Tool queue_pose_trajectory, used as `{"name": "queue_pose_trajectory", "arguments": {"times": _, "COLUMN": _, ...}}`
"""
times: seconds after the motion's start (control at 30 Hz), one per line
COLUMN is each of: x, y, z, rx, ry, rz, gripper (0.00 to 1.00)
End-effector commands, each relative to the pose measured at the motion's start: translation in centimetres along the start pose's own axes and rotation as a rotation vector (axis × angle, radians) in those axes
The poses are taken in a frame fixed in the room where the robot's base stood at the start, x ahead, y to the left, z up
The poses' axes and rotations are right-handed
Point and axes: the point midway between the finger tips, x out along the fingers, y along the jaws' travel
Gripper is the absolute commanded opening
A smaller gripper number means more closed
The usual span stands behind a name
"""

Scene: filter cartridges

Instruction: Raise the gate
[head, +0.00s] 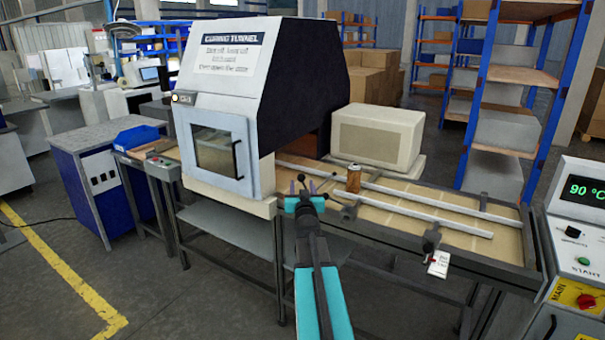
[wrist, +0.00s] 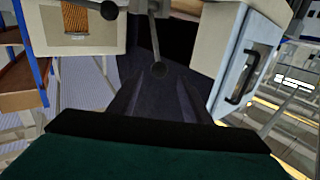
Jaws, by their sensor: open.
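The curing tunnel (head: 255,80) is a white and black machine over the conveyor bench. A pale panel with a window and dark handle (head: 216,160) covers its front side; it also shows at right in the wrist view (wrist: 245,70). Which part is the gate is not clear. Thin rods with black ball knobs stand by the tunnel's open right end. My gripper (head: 302,188) is open beside them, its fingers pointing toward the tunnel end. One black knob (wrist: 158,70) appears between my fingers in the wrist view; contact cannot be told. A second knob (wrist: 108,9) is farther left.
A brown ribbed cartridge (head: 353,178) stands on the bench near the guide rails (head: 425,210), right of my gripper. A cream box (head: 377,136) sits behind it. A tag (head: 438,264) hangs at the bench front. A control panel (head: 580,235) reading 90 °C is at far right.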

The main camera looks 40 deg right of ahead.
Motion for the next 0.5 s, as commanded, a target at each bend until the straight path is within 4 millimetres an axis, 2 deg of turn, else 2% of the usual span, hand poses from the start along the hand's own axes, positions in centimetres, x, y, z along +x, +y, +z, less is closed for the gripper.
{"name": "queue_pose_trajectory", "arguments": {"times": 0.5, "x": 4.4, "y": -0.1, "z": 0.0, "rx": 0.0, "ry": 0.0, "rz": 0.0, "gripper": 0.44}}
